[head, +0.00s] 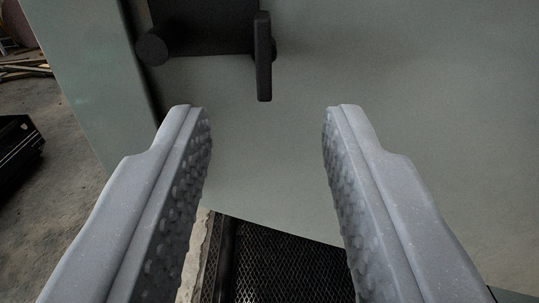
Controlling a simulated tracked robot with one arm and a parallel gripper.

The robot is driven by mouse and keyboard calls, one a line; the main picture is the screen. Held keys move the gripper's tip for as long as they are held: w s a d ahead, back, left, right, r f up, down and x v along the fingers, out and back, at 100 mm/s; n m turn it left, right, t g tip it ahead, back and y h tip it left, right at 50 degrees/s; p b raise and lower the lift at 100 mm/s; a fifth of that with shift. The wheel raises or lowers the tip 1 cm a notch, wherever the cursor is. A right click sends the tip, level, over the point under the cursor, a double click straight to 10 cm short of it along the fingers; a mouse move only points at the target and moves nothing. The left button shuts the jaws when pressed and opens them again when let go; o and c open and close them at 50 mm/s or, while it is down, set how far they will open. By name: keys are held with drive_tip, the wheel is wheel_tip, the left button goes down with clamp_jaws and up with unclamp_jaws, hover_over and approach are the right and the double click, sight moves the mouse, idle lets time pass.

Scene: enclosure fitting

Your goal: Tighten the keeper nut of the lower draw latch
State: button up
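A black latch (205,28) is fixed to the grey-green enclosure panel at the top of the head view, partly cut off by the upper edge. A round black knob (152,48) sticks out at its left. A black upright bar (263,58) with a small rounded part behind it stands at its right; I cannot tell which part is the keeper nut. My gripper (266,112) is open and empty. Its two grey studded fingers are wide apart below the latch, and neither appears to touch it.
The enclosure panel (430,120) is flat and clear to the right of the latch. A panel seam runs at its left. Black mesh (285,268) shows below the panel edge. A black box (20,150) lies on the concrete floor (65,115) at the left.

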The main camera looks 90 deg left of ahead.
drive_tip(key=d, duration=0.7)
drive_tip(key=shift+s+b, duration=0.3)
drive_tip(key=shift+b, duration=0.15)
